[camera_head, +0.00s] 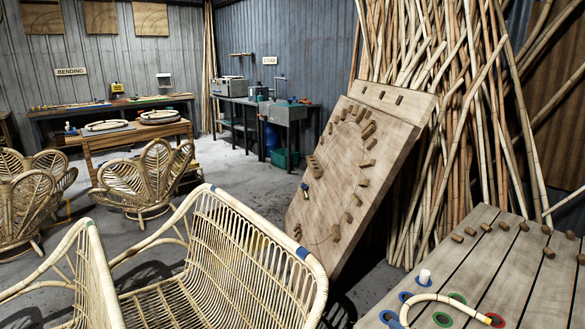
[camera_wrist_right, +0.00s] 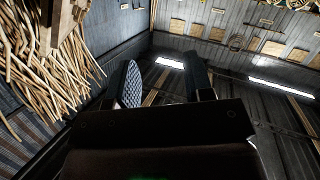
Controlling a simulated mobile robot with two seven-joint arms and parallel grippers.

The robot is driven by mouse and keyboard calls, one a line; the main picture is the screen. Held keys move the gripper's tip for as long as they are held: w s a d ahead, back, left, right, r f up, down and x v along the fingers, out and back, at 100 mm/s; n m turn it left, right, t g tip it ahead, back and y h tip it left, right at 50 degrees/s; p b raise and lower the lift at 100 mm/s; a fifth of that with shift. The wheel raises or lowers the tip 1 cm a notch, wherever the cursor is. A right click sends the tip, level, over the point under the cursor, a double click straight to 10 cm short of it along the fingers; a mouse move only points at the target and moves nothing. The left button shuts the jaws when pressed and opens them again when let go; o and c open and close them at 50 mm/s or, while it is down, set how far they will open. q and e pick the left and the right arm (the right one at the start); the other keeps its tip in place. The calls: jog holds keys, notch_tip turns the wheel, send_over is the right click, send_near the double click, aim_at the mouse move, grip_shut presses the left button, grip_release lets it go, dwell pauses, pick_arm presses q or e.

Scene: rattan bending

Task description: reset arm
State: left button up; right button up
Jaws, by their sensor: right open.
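My right gripper (camera_wrist_right: 164,82) shows in the right wrist view with its two fingers apart and nothing between them. One finger shows its dark textured pad. The wrist camera is tilted, with the room's wall, ceiling lights and a stack of rattan poles (camera_wrist_right: 40,75) behind the fingers. Neither gripper shows in the head view, and my left gripper is in no view. A bent pale rattan piece (camera_head: 436,297) lies on the slatted wooden table (camera_head: 535,295) at the lower right, partly cut off by the frame's bottom edge.
On that table are wooden pegs, coloured rings and a white cylinder (camera_head: 424,277). A pegged board (camera_head: 345,185) leans against many rattan poles (camera_head: 480,110). A rattan bench (camera_head: 240,260) stands in front, with rattan chairs (camera_head: 150,180) at left.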

jog(key=s+d+f+m+g+h, duration=0.1)
jog(key=s+d+f+m+h, duration=0.1)
jog(key=s+f, duration=0.6)
jog(key=s+d+f+m+g+h, duration=0.2)
jog(key=s+d+f, duration=0.4)
jog(key=s, duration=1)
jog(key=shift+d+f+m+h, duration=0.2)
jog(key=shift+f+m+h, duration=0.4)
jog(key=shift+f+m, duration=0.4)
